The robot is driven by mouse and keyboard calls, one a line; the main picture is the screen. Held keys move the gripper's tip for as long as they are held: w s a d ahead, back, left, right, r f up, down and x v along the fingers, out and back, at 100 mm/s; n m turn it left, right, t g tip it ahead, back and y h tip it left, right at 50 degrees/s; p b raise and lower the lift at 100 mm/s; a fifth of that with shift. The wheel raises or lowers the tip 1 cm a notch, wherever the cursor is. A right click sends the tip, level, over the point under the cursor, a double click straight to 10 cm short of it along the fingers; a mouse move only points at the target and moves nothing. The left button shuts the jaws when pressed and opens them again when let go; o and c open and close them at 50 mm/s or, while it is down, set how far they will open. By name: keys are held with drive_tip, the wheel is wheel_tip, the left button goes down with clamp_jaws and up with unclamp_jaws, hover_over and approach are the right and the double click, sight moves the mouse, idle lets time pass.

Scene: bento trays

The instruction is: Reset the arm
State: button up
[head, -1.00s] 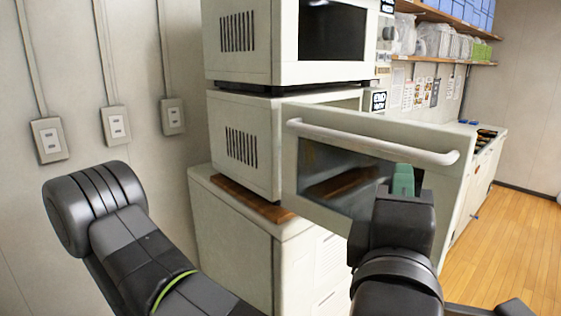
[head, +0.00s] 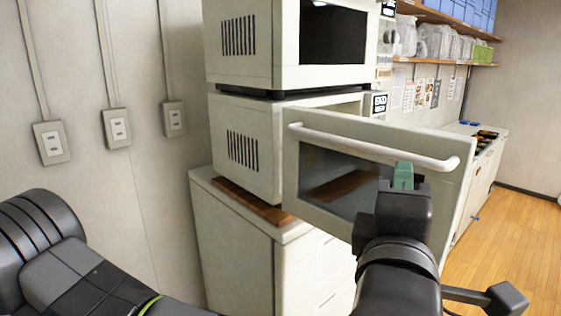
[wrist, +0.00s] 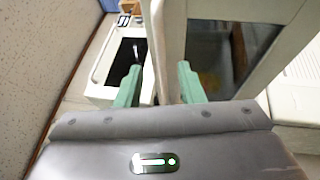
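My gripper (head: 403,174) is in front of the open door (head: 330,178) of the lower microwave, near the right part of its white bar handle (head: 350,140). In the wrist view, the two green fingers of my gripper (wrist: 159,76) stand apart. I see nothing held.
The lower microwave (head: 240,150) stands on a brown board (head: 252,203) on a white cabinet (head: 232,245), under an upper microwave (head: 240,45). A counter (head: 478,180) and shelves are at the right. Wooden floor (head: 510,235) is clear at the right.

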sight(402, 159)
drive_tip(key=shift+s+a, duration=0.1)
drive_tip(key=shift+s, duration=0.15)
idle(0.4)
drive_tip(key=b+v, duration=0.1)
drive_tip(key=v, duration=0.2)
drive_tip(key=shift+w, duration=0.1)
idle(1.0)
drive_tip(key=shift+b+x, duration=0.75)
drive_tip(key=shift+x, duration=4.4)
drive_tip(key=shift+w, duration=0.4)
drive_tip(key=shift+s+r, duration=0.1)
